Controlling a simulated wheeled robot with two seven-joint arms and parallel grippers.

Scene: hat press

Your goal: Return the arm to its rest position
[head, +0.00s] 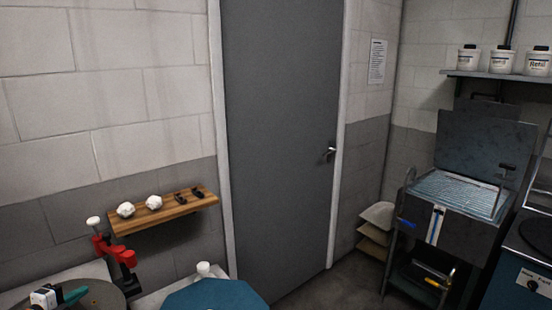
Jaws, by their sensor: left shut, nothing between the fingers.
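At the lower left edge, my left gripper (74,295) shows as a small white and black body with teal fingers. It is shut and empty, over a round dark grey surface (104,292). Its arm is mostly cut off by the frame. A red and black press-like device (122,257) with a white knob stands just right of it, apart from the gripper. My right gripper is not in view.
A wooden wall shelf (200,203) holds two white lumps and small dark items. A blue-topped surface (215,294) is at bottom centre. A grey door (280,130) is shut. A metal washing unit (460,215) stands right, below a shelf of white tubs (502,60). Some floor is clear.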

